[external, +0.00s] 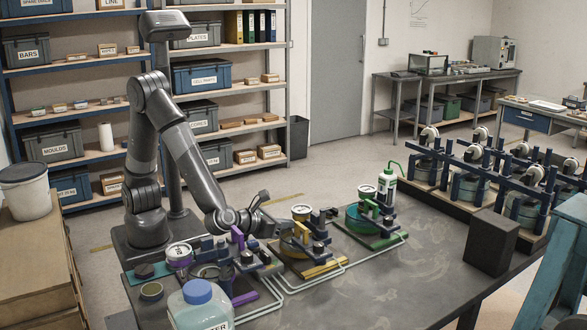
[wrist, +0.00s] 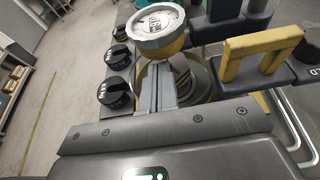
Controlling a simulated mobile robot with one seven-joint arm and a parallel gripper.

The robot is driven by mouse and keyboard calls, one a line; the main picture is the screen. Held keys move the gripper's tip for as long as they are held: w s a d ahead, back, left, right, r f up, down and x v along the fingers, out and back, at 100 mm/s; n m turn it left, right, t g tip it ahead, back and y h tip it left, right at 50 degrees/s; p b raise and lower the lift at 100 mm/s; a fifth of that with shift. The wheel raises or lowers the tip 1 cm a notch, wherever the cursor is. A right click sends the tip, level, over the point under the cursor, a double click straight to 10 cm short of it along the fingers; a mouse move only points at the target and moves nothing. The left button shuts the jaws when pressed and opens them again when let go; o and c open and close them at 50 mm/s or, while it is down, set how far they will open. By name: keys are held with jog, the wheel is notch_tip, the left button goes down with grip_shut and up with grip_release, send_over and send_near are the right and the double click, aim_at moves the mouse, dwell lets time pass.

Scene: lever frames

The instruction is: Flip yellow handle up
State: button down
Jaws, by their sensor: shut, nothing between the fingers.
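The yellow handle (wrist: 258,50) is a U-shaped bar on dark blue brackets, to the right of my fingers in the wrist view. In the external view, the yellow handle (external: 303,233) belongs to the middle station on the bench, partly hidden by my arm. My gripper (wrist: 166,75) is shut and empty. It sits over the yellow station, just below a white-lidded round gauge or can (wrist: 157,22), and apart from the handle. In the external view my gripper (external: 270,222) is beside the station's left part. Exact contact with the parts beneath cannot be told.
A purple-handled station (external: 238,238) stands to the left and a green-handled one (external: 368,208) to the right. Black knobs (wrist: 115,92) line the station's edge. A blue-capped jug (external: 198,305) is at the front.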

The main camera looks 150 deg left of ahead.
jog(key=shift+a+f, duration=0.1)
jog(key=shift+a, duration=0.2)
jog(key=shift+r, duration=2.8)
jog(key=shift+w, duration=0.1)
jog(key=v, duration=2)
jog(key=shift+f, duration=0.25)
